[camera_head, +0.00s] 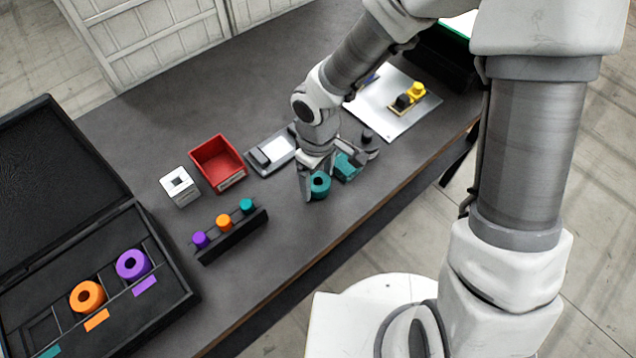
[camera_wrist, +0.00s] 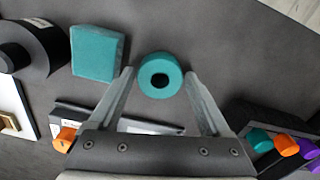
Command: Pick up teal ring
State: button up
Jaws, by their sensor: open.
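The teal ring (camera_head: 320,184) lies on the dark table near its front edge, below my gripper. In the wrist view the teal ring (camera_wrist: 160,75) sits between the two fingertips, with its dark hole facing up. My gripper (camera_wrist: 160,88) is open, with one finger on each side of the ring and a small gap to each. In the head view my gripper (camera_head: 321,178) is over the ring, and a finger stands close to its left side. I cannot tell whether the fingers are at the ring's height.
A teal block (camera_wrist: 97,53) stands close beside the left finger; it also shows in the head view (camera_head: 348,166). A grey cylinder (camera_wrist: 35,45) is farther left. A peg rack (camera_head: 232,236), red bin (camera_head: 218,163) and black case (camera_head: 180,290) with rings are to the left.

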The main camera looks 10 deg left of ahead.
jog(key=c, duration=1.3)
jog(key=shift+r, duration=0.1)
